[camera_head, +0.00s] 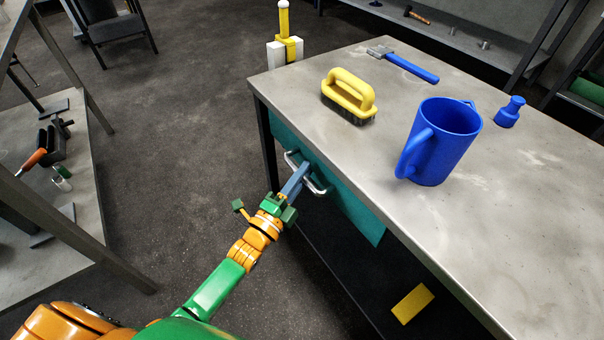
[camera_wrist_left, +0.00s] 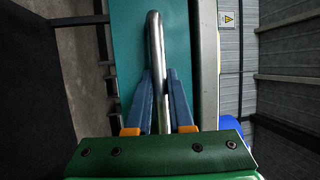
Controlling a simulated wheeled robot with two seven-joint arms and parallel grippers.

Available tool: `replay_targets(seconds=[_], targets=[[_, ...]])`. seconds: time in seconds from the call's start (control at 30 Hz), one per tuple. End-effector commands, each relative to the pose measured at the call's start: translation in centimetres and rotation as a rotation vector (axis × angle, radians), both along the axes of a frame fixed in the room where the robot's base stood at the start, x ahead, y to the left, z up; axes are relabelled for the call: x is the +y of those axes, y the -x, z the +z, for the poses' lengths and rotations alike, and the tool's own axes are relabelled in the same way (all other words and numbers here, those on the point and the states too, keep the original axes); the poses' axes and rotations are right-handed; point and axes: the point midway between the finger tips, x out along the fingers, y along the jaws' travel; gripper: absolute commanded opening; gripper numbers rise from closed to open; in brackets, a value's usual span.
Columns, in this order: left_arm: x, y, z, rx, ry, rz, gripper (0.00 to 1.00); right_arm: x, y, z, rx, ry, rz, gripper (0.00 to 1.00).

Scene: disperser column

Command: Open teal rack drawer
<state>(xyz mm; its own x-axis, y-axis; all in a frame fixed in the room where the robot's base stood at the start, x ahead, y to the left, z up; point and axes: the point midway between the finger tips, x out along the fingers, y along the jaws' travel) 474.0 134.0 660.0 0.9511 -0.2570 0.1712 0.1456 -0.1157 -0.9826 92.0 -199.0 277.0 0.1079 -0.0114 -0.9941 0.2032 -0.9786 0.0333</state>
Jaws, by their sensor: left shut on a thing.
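The teal drawer (camera_head: 347,202) sits under the grey table top, and its front looks flush or nearly so with the table's side. A silver bar handle (camera_head: 318,187) is fixed to its front. My left gripper (camera_head: 303,170) is at the handle, its blue fingers around the bar. In the left wrist view the teal front (camera_wrist_left: 128,62) fills the middle, and the handle (camera_wrist_left: 156,45) runs between the two fingers of my left gripper (camera_wrist_left: 160,88), which is shut on it. My right gripper is not in view.
A yellow block (camera_head: 412,304) lies on the lower shelf. Open floor (camera_head: 180,130) lies left of the table.

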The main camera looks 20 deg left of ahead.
Motion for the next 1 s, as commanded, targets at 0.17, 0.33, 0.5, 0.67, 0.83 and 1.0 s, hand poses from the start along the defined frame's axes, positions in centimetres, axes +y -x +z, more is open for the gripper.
replay_targets(seconds=[0.17, 0.33, 0.5, 0.67, 0.83, 1.0], targets=[[0.02, 0.01, -0.04, 0.001, 0.000, 0.001, 0.00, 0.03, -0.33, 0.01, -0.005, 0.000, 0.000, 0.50], [0.03, 0.01, -0.04, 0.001, 0.000, 0.001, 0.00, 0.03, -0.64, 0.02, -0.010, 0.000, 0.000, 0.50], [0.03, 0.01, -0.04, 0.001, 0.000, 0.001, 0.00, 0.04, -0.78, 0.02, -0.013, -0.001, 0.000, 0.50], [0.04, 0.00, -0.05, 0.001, 0.000, 0.001, 0.00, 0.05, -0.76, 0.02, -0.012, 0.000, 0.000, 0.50], [0.04, -0.01, -0.04, 0.001, 0.000, 0.001, 0.00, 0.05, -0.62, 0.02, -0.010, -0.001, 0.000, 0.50], [0.04, -0.01, -0.04, 0.001, 0.000, 0.001, 0.00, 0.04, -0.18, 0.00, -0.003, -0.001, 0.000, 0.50]])
